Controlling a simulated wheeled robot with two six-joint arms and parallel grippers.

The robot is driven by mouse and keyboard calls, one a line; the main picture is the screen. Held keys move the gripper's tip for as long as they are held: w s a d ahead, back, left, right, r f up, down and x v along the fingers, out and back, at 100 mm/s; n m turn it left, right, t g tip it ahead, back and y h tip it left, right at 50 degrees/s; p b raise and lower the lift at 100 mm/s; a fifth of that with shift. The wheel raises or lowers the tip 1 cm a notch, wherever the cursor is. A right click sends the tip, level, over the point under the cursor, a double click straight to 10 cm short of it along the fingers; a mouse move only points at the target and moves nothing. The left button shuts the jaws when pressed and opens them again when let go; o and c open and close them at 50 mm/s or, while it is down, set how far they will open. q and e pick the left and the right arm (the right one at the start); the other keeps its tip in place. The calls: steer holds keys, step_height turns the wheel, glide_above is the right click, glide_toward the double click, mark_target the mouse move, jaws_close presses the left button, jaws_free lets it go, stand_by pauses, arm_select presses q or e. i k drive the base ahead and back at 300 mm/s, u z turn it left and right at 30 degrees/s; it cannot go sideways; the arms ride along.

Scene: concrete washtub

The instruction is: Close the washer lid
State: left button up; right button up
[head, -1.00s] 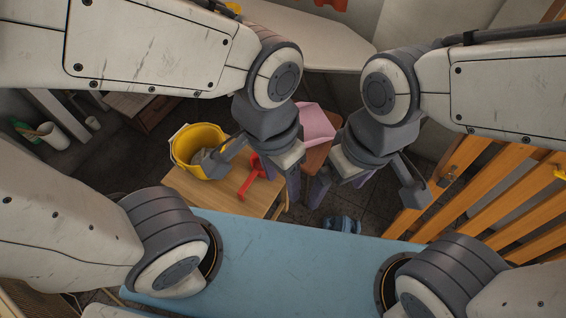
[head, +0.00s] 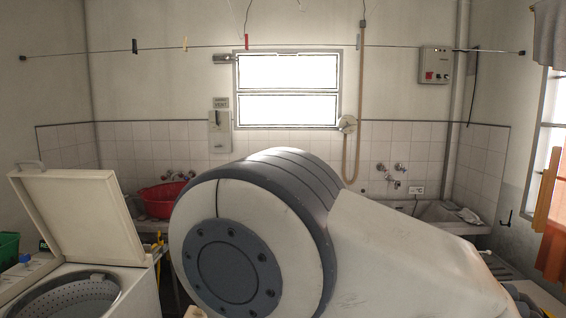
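The washer (head: 143,290) stands at the lower left of the head view, cut off by the bottom edge. The perforated drum (head: 72,297) shows in the open top. Neither of my grippers is in the head view. One of my own arm joints fills the middle and lower right, to the right of the lid, and hides what is behind it.
A red basin (head: 163,198) sits behind the washer to the right. A green container (head: 8,248) is at the far left edge. A concrete sink (head: 440,212) stands at the back right. A clothesline (head: 300,47) crosses above.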

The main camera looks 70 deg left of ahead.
mark_target(77, 213)
steer(key=u, duration=3.5)
steer(key=i, duration=1.05)
steer(key=z, duration=0.5)
